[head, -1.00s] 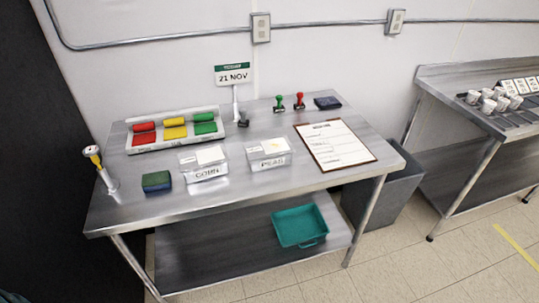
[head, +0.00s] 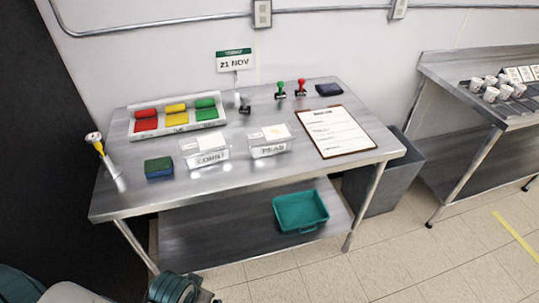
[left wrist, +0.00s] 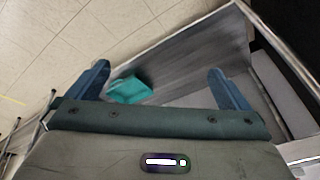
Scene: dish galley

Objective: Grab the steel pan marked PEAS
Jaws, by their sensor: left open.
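The steel pan marked PEAS (head: 269,149) stands upright on the steel table, right of the similar pan marked CORN (head: 208,161). Pale and yellowish contents or a card show at its top, too small to tell. My left gripper (left wrist: 162,84) is open and empty in the left wrist view, with its two fingers wide apart. In the head view part of my left arm shows at the bottom left, below and in front of the table, well away from the pan. My right gripper is not in view.
The table (head: 240,184) also bears a sponge (head: 158,167), a rack of coloured rolls (head: 177,133), a date sign (head: 235,60), stamps (head: 301,87) and a clipboard (head: 336,131). A teal tray (head: 300,211) sits on the lower shelf. A grey bin (head: 388,183) stands at right.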

